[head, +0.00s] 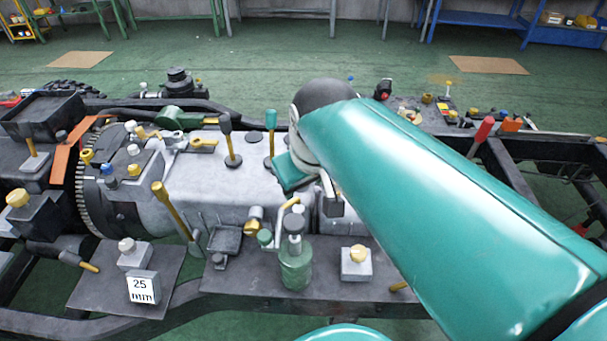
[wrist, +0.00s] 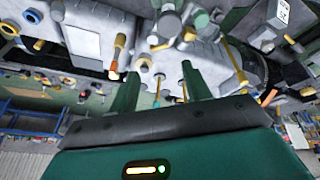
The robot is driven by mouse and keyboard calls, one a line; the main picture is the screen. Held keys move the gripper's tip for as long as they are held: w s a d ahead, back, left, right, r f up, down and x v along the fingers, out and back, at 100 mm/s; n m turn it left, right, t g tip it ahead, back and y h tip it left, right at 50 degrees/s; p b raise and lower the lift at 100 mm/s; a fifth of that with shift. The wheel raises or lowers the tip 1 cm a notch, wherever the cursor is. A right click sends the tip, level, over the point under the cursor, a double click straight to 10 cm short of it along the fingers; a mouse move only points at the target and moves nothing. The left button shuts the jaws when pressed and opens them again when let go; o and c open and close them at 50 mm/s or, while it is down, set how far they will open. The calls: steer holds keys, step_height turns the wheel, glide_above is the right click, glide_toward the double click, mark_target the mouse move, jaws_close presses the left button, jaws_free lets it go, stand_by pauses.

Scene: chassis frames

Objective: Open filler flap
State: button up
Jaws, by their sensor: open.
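My gripper (wrist: 161,84) is open in the wrist view, its two dark green fingers apart with nothing held between them. A yellow-handled lever and a teal-handled lever show beyond the gap. In the head view my teal arm reaches over the grey gearbox housing, and the fingers are mostly hidden behind the wrist. No part is labelled as the filler flap. A small dark square plate (head: 226,239) on the near side of the housing looks like a flap, lying about flat, left of my wrist and apart from it; I cannot be sure it is the one.
A green bottle-like canister (head: 295,266) with a dark cap stands on the near plate, beside a grey block with a yellow knob (head: 357,254). A yellow lever (head: 172,208) leans at the left. Dark chassis rails surround the housing.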

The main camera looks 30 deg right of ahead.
steer(key=shift+a, duration=0.1)
steer(key=shift+m+t+y, duration=0.3)
steer(key=shift+m+t, duration=0.1)
steer(key=shift+t, duration=0.2)
steer(key=s+a, duration=0.1)
steer(key=s+a+f, duration=0.1)
steer(key=s+a, duration=0.1)
steer(key=a, duration=0.1)
steer(key=shift+s+f, duration=0.35)
